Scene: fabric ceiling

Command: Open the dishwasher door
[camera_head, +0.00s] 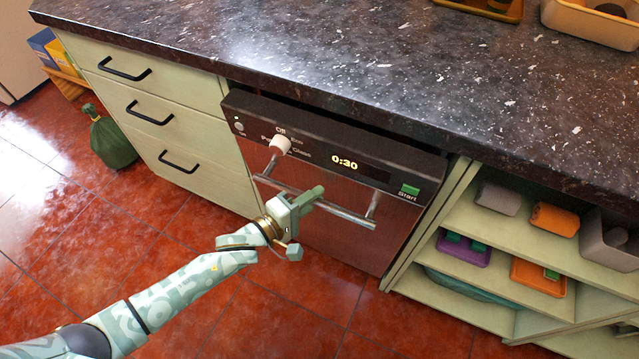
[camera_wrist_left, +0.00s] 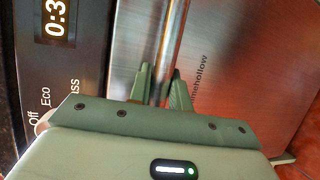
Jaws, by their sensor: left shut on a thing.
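The dishwasher door (camera_head: 330,235) has a brushed metal front, and a dark control panel (camera_head: 385,170) runs along its top, showing 0:30. A dark gap shows between the door's top edge and the countertop; the door looks close to upright, perhaps tilted out slightly. Its metal bar handle (camera_head: 345,214) crosses the front below the panel. My left gripper (camera_head: 312,196) is shut on the handle near its middle. In the left wrist view, the green fingertips (camera_wrist_left: 161,88) stand either side of the bar (camera_wrist_left: 168,50). My right gripper is out of view.
A white knob (camera_head: 280,145) and a green Start button (camera_head: 410,190) are on the panel. Drawers (camera_head: 150,115) stand left of the dishwasher, open shelves (camera_head: 490,235) right. The countertop (camera_head: 330,60) overhangs above. A green bag (camera_head: 112,142) sits far left. The red tiled floor (camera_head: 270,310) in front is clear.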

